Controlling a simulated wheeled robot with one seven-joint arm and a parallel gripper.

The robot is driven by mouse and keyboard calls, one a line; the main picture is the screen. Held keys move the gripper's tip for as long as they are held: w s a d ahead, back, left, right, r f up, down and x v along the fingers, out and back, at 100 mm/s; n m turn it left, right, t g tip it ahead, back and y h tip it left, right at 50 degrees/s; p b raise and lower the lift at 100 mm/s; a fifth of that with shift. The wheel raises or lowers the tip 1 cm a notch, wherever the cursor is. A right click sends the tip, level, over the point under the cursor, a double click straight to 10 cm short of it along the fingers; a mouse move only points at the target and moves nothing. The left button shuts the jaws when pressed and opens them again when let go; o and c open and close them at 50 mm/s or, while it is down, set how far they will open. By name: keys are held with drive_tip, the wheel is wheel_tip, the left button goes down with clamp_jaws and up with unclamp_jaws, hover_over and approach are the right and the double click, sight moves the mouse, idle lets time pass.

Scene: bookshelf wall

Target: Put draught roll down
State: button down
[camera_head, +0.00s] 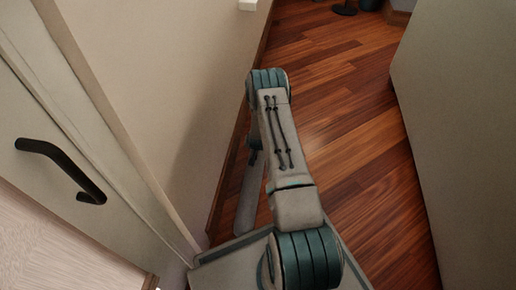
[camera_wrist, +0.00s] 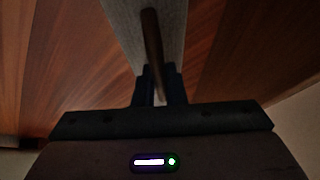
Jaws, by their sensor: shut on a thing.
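The draught roll (camera_head: 247,198) is a long grey shape hanging down beside my arm in the head view, near the left wall. It also shows in the wrist view (camera_wrist: 119,15) as a pale grey band running away from the fingers, with a brown strip lying along it. My gripper (camera_wrist: 160,82) is shut on the draught roll, with its two dark fingers close together around it. In the head view the gripper is mostly hidden behind my arm. The roll appears to be held above the wooden floor; its lower end is close to my base.
A beige wall and a white door with a black handle (camera_head: 62,168) stand close on the left. A large grey panel (camera_head: 455,130) stands on the right. The wooden floor (camera_head: 345,110) between them is clear. Small dark objects (camera_head: 345,8) stand at the far end.

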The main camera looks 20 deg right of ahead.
drive_tip(key=shift+w+d, duration=0.1)
drive_tip(key=c, duration=1.5)
unclamp_jaws()
drive_tip(key=shift+f, duration=0.1)
drive_tip(key=shift+s+r+p, duration=0.2)
drive_tip(key=shift+r+p, duration=0.15)
drive_tip(key=shift+r, duration=0.05)
drive_tip(key=p+v, duration=0.5)
drive_tip(key=v, duration=0.6)
drive_tip(key=shift+s, duration=0.2)
drive_tip(key=shift+r, duration=0.15)
